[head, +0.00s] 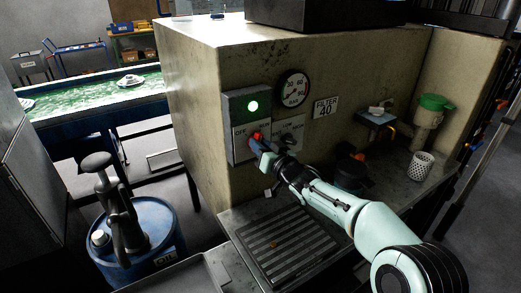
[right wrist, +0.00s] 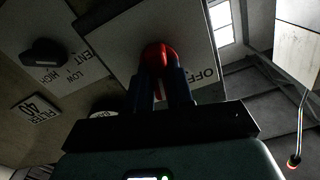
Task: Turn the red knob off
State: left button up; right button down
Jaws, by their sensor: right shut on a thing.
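The red knob (head: 257,135) sits on a grey control box (head: 236,105) on the side of a large beige machine. A green lamp (head: 252,106) glows above the knob, and an "OFF" label is to its left in the head view. In the right wrist view the red knob (right wrist: 157,55) is between the two fingers of my right gripper (right wrist: 162,75). The right gripper (head: 262,145) is shut on the knob in the head view. The fingers hide part of the knob, so its exact pointer direction is unclear. My left gripper is not in view.
A black knob (right wrist: 43,52) with LOW and HIGH labels is beside the box. A gauge (head: 293,88) and a "FILTER 40" sign (head: 325,107) are to the right. A drain grate (head: 288,243) lies below. A blue drum (head: 137,243) with a pump stands left.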

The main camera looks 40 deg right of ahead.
pick_arm(q)
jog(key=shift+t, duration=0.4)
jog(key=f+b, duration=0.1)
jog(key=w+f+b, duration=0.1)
jog(key=b, duration=0.1)
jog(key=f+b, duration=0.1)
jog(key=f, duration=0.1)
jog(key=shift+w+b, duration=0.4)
pick_arm(e)
jog(key=n, duration=1)
jog(key=shift+a+n, duration=0.25)
jog(key=shift+n, duration=0.05)
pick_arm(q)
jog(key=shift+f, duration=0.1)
pick_arm(e)
jog(key=shift+n, duration=0.3)
jog(key=c, duration=1)
grip_release()
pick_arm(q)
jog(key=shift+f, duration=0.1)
pick_arm(e)
jog(key=s+a, duration=0.1)
jog(key=s, duration=1.2)
jog(key=shift+s+a, duration=0.15)
jog(key=shift+a, duration=0.1)
